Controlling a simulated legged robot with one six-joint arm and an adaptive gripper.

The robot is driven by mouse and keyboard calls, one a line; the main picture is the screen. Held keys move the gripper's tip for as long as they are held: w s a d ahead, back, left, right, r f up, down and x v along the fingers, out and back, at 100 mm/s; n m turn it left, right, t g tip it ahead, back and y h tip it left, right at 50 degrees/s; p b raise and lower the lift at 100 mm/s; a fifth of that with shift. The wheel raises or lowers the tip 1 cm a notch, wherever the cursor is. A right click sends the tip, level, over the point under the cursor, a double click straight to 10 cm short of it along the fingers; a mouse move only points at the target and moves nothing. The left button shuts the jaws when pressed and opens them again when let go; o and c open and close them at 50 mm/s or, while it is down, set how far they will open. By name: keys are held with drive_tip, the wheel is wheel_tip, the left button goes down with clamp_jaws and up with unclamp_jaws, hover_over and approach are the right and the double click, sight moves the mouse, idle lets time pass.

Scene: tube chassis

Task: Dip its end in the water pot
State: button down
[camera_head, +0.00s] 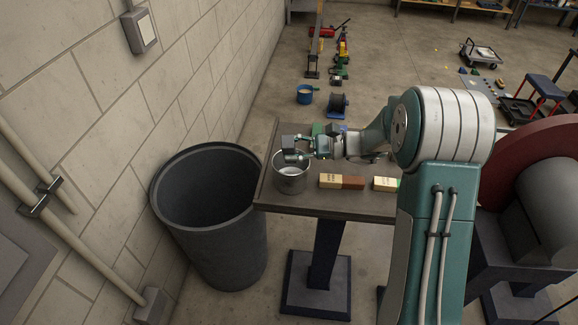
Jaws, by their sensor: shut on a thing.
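The water pot (291,185) is a silvery metal pot on the left end of the dark table, with pale water visible inside. My gripper (294,150) is directly above the pot's rim, reaching in from the right. It is shut on a small dark grey piece (288,142). The piece is too small in view to make out its shape or its lower end. I cannot tell whether any of it touches the water.
The table (310,202) also holds wood-coloured blocks (341,181) right of the pot and a green item (318,129) behind my gripper. A large dark bin (215,235) stands left of the table by the block wall. A red wheel machine (530,165) stands at right.

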drive_tip(key=shift+r, duration=2.15)
idle(0.6)
drive_tip(key=shift+r, duration=2.05)
